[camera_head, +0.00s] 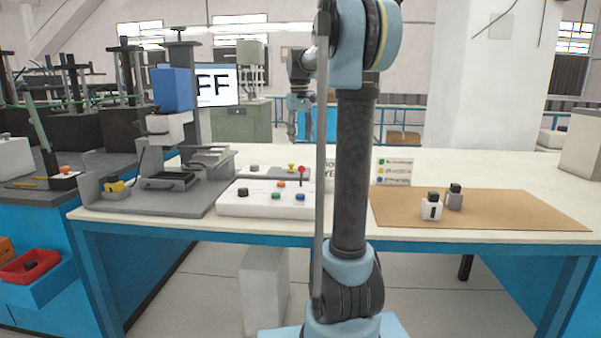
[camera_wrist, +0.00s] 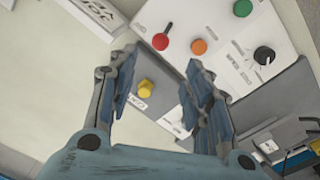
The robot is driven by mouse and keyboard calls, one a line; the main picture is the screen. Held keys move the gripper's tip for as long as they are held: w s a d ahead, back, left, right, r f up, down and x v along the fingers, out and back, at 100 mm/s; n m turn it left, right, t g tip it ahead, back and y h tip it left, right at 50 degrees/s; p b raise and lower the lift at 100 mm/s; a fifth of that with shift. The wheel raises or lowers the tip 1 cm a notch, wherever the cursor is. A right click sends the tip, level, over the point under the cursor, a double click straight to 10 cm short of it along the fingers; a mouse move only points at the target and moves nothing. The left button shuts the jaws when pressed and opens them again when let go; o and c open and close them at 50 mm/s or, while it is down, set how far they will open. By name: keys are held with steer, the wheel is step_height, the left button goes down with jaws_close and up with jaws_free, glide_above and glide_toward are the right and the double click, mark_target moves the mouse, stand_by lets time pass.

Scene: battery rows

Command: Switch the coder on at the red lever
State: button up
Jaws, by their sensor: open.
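The red lever (camera_head: 301,169) has a round red knob on a thin dark stem, at the right end of the white control box (camera_head: 232,203). In the wrist view its red knob (camera_wrist: 160,42) shows just beyond and between the fingertips. My gripper (camera_wrist: 162,62) is open with nothing between its fingers. In the head view my gripper hangs above and behind the box area. The screen (camera_head: 216,85) shows the letters FF, its left part covered by a blue block.
The box also bears an orange button (camera_wrist: 198,46), a green button (camera_wrist: 242,7) and a black knob (camera_wrist: 264,55). A yellow knob (camera_wrist: 145,88) sits on a grey panel beside it. A brown mat (camera_head: 520,210) with two small blocks lies at right.

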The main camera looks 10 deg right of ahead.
mark_target(301, 172)
steer(key=f, duration=1.4)
steer(key=shift+d, duration=0.2)
jaws_close()
